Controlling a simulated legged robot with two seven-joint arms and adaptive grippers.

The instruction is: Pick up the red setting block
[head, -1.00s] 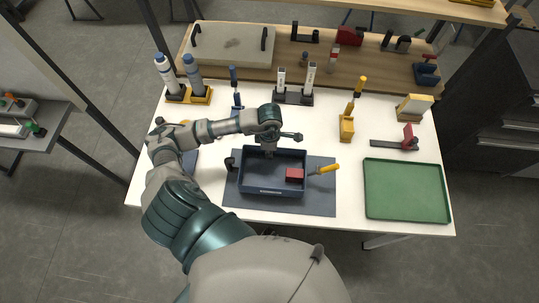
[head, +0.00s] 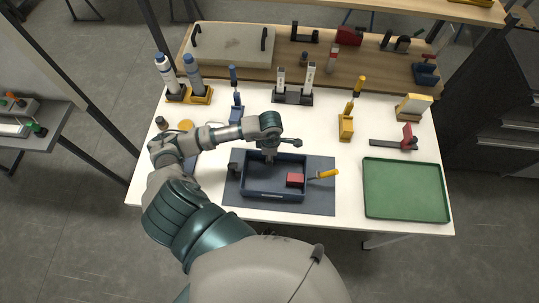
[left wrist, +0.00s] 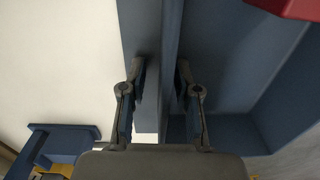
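The red setting block (head: 295,180) lies inside the dark blue open box (head: 274,195), near its right wall. A corner of red (left wrist: 292,7) shows at the top right of the left wrist view. My left gripper (head: 269,158) reaches down at the back wall of the box, to the left of and behind the block. In the left wrist view its two fingers (left wrist: 160,75) are apart, with the block not between them. A blue box wall runs between or beneath the fingers; contact cannot be told. My right gripper is not in view.
The box stands on a dark mat (head: 321,205). A yellow-handled tool (head: 324,174) lies at its right wall, and a dark item (head: 235,167) is at its left. A green tray (head: 404,190) is at the right. Stands with tools line the back of the white table (head: 315,127).

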